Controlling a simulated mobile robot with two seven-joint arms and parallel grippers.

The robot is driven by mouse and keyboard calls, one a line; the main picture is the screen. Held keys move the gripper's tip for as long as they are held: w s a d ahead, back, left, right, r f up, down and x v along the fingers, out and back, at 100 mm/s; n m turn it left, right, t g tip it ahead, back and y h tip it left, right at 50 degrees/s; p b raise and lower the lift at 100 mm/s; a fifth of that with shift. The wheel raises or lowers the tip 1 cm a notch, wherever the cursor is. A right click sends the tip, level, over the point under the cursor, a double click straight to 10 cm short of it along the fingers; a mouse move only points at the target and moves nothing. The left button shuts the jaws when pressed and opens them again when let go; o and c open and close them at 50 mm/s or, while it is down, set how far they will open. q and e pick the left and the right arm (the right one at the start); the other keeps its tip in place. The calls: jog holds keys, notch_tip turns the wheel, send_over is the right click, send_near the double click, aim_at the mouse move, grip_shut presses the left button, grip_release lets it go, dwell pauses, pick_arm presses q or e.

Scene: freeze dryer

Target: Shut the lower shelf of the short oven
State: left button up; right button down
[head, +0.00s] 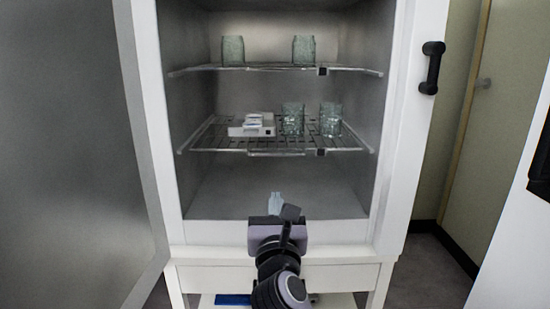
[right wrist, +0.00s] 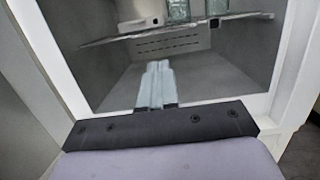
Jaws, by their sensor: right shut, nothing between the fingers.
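The short oven (head: 410,150) stands open in front of me, with a grey interior and a white frame. Its lower shelf (head: 220,140) is a wire rack that carries two glass jars (head: 292,119) and a small white box (head: 251,125). The lower shelf's front edge also shows in the right wrist view (right wrist: 185,30). My right gripper (head: 275,198) is shut and empty, below and in front of the lower shelf, near the chamber's bottom opening. Its closed fingers show in the right wrist view (right wrist: 155,85). My left gripper is not in view.
An upper wire shelf (head: 270,68) carries two more glass jars (head: 233,50). The open door (head: 65,150) fills the left side. A black handle (head: 432,68) sits on the frame's right side. The chamber floor (head: 230,195) is clear.

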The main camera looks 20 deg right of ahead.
aim_at(274, 155)
pick_arm(q)
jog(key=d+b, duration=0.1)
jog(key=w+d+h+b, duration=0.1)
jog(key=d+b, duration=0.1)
jog(key=b, duration=0.1)
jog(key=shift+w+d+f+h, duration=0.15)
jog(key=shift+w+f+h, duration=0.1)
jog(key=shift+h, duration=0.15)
pick_arm(e)
jog(key=x, duration=1.4)
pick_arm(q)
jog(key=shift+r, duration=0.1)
pick_arm(e)
jog(key=shift+d, duration=0.15)
jog(key=shift+w, duration=0.1)
